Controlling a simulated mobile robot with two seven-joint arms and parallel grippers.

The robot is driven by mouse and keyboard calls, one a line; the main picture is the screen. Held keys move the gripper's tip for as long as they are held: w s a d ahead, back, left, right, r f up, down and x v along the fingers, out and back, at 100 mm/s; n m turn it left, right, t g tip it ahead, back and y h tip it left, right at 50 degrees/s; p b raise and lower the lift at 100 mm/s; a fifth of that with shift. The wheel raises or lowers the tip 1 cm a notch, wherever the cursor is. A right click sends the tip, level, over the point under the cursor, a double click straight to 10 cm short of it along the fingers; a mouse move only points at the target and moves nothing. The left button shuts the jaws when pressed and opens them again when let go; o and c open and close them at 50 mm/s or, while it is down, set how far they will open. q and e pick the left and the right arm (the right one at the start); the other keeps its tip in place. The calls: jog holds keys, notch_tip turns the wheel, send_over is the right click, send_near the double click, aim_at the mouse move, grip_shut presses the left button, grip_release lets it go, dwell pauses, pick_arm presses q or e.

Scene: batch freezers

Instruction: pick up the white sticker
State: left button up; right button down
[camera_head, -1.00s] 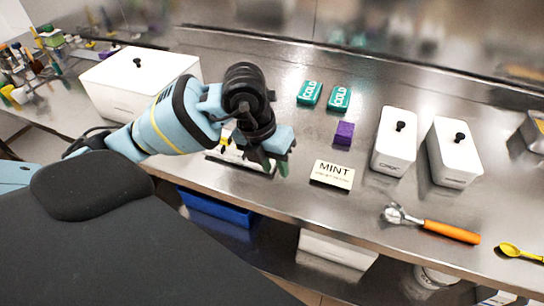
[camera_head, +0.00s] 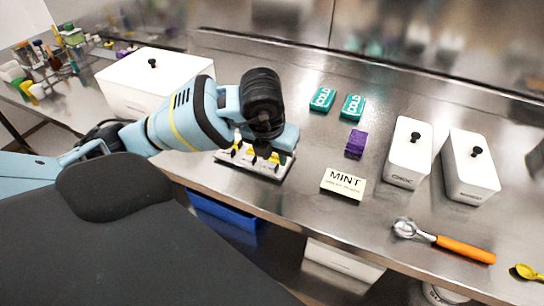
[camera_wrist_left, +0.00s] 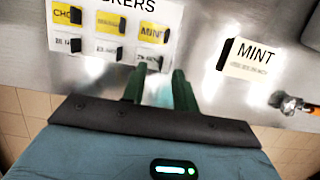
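A sticker sheet (camera_wrist_left: 88,35) lies on the steel counter, with an upper row of yellow stickers and a lower row of white ones. In the left wrist view the white stickers are a left one (camera_wrist_left: 62,45), a middle one (camera_wrist_left: 104,48) and a right one (camera_wrist_left: 146,55), each with a dark tab. The sheet also shows in the head view (camera_head: 250,172), partly hidden by my left gripper (camera_head: 265,157). In the wrist view the left gripper's green fingers (camera_wrist_left: 159,72) are apart and empty, near the right white sticker at the sheet's lower right. My right gripper is out of view.
A MINT card (camera_head: 343,184) lies right of the sheet. A purple block (camera_head: 356,143), two teal COLD packs (camera_head: 322,99), white lidded tubs (camera_head: 408,152) and an orange-handled scoop (camera_head: 465,249) stand or lie further right. A large white box (camera_head: 135,85) is behind my arm.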

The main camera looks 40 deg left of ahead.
aim_at(277, 166)
pick_arm(q)
jog(key=shift+x, duration=1.95)
jog(key=shift+s+d, duration=0.1)
jog(key=shift+d, duration=0.1)
jog(key=shift+c, duration=0.4)
grip_shut()
